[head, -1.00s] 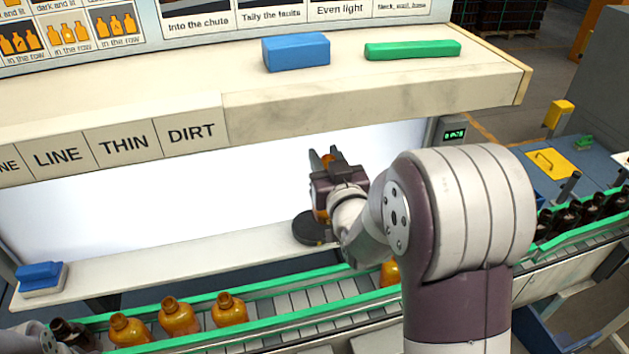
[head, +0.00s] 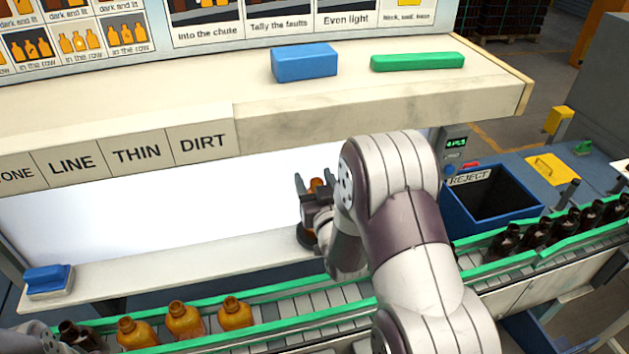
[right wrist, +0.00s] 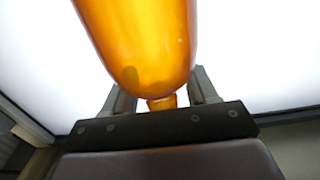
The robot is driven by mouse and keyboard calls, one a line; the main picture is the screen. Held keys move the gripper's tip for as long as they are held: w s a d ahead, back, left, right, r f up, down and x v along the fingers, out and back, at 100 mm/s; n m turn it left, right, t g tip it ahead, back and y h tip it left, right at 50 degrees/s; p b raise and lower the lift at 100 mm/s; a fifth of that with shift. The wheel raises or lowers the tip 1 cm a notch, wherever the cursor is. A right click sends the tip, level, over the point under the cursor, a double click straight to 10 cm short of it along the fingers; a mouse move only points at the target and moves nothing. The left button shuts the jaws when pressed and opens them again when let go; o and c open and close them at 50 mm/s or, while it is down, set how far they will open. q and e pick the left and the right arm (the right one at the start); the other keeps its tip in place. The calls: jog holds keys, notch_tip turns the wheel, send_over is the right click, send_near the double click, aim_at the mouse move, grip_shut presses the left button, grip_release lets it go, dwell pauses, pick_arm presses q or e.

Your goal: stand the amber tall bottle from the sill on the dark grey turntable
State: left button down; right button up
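The amber tall bottle (head: 316,184) shows only its top in the head view, between the fingers of my right gripper (head: 314,181). The fingers stand apart, with a gap on each side of it. In the right wrist view the amber bottle (right wrist: 145,40) fills the upper middle, its narrow end between the spread fingers (right wrist: 163,97). The dark grey turntable (head: 304,237) sits on the sill (head: 180,262), partly behind my right gripper. The bottle is above it in the picture; its base is hidden, so contact is not clear. My left gripper is not visible.
A conveyor with green rails (head: 275,325) runs in front of the sill, carrying amber bottles (head: 183,321) and dark bottles (head: 556,228). A blue reject bin (head: 525,212) stands right. A shelf (head: 380,105) overhangs behind. A blue block (head: 47,278) lies at the sill's left end.

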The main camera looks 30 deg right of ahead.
jog(key=shift+d, duration=0.15)
jog(key=shift+w+r+p, duration=0.1)
jog(key=shift+r+p, duration=0.15)
jog(key=shift+p, duration=0.05)
jog(key=b+v, duration=0.3)
jog(key=v, duration=0.8)
jog(key=a+f+n+g+y, duration=0.1)
jog(key=a+f+g+y, duration=0.25)
jog(key=f+g, duration=0.35)
jog(key=s+a+f+g, duration=0.1)
jog(key=s+a+g, duration=0.1)
jog(key=s+g, duration=0.1)
jog(key=s+a+f+n+g, duration=0.1)
jog(key=s+a+g, duration=0.1)
jog(key=s+g, duration=0.1)
jog(key=s+a+f+g+y, duration=0.1)
jog(key=s+a+f+g, duration=0.1)
jog(key=s+g, duration=0.1)
jog(key=shift+s+n, duration=0.15)
jog(key=shift+n, duration=0.25)
